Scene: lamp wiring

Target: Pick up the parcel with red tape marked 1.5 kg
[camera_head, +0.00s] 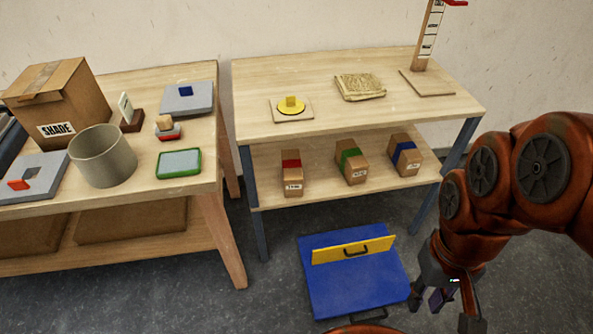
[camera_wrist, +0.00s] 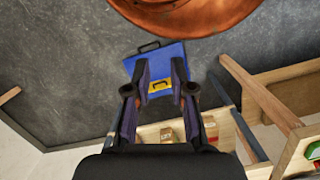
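The parcel with red tape (camera_head: 291,173) stands on the lower shelf of the right table, at its left end, in the head view. Its white label faces the front, but the print is too small to read. Parcels with green tape (camera_head: 352,162) and blue tape (camera_head: 404,156) stand to its right on the same shelf. My gripper (camera_head: 437,299) is to the right of the blue platform and well away from the parcels. In the wrist view its two fingers (camera_wrist: 158,90) are spread apart with nothing between them.
The table top (camera_head: 330,105) is above the parcels. The left table holds a box marked SHADE (camera_head: 60,95), a grey cylinder (camera_head: 103,157) and a green-rimmed tray (camera_head: 179,163).

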